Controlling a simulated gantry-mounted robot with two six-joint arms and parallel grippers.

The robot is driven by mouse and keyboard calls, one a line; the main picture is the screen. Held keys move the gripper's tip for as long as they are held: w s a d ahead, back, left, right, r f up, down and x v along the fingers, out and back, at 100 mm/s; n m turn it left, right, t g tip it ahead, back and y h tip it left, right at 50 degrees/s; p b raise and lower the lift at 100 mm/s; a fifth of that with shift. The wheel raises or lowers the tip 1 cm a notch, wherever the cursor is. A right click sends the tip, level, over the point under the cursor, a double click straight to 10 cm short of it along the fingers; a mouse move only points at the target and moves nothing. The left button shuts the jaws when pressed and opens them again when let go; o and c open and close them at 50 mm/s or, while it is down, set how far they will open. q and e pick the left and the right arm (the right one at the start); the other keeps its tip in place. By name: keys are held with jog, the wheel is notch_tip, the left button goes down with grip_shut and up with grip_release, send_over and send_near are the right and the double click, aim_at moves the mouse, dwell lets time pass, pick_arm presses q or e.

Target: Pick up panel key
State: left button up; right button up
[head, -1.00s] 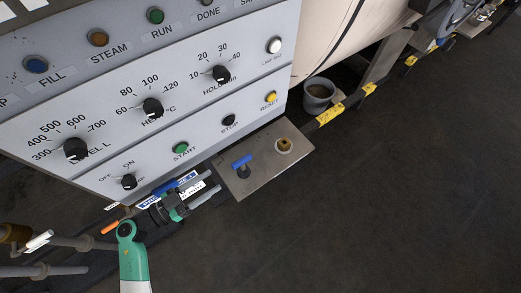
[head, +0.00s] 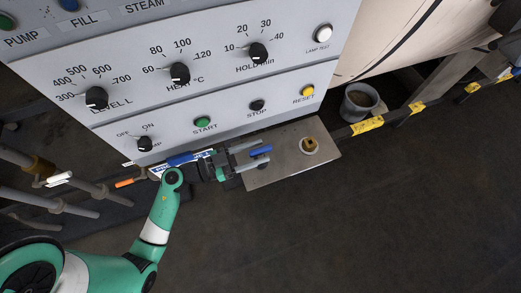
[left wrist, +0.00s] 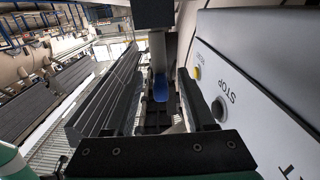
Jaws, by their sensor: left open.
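The panel key has a blue handle (head: 261,151) and stands on a small metal shelf (head: 322,152) below the control panel. Its lower part is mostly hidden by my gripper in the head view. My left gripper (head: 256,157) is open, with its fingers reaching along the shelf and the blue handle at their tips. In the left wrist view the blue handle (left wrist: 160,88) shows between the two open fingers, toward their far ends. I cannot tell whether either finger touches it. My right gripper is not in view.
The control panel (head: 225,90) with knobs and buttons rises right behind the shelf, close to my left gripper. A brass-coloured piece in a round socket (head: 309,146) sits on the shelf's right part. A grey bucket (head: 358,102) stands beyond. The dark floor in front is clear.

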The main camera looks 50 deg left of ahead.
aim_at(271, 148)
pick_arm(q)
jog(key=b+x, duration=0.2)
jog(key=x, duration=0.2)
jog(key=shift+w+f, duration=0.1)
jog(key=shift+w, duration=0.05)
jog(key=shift+w+d, duration=0.1)
jog(key=shift+w, duration=0.05)
grip_shut()
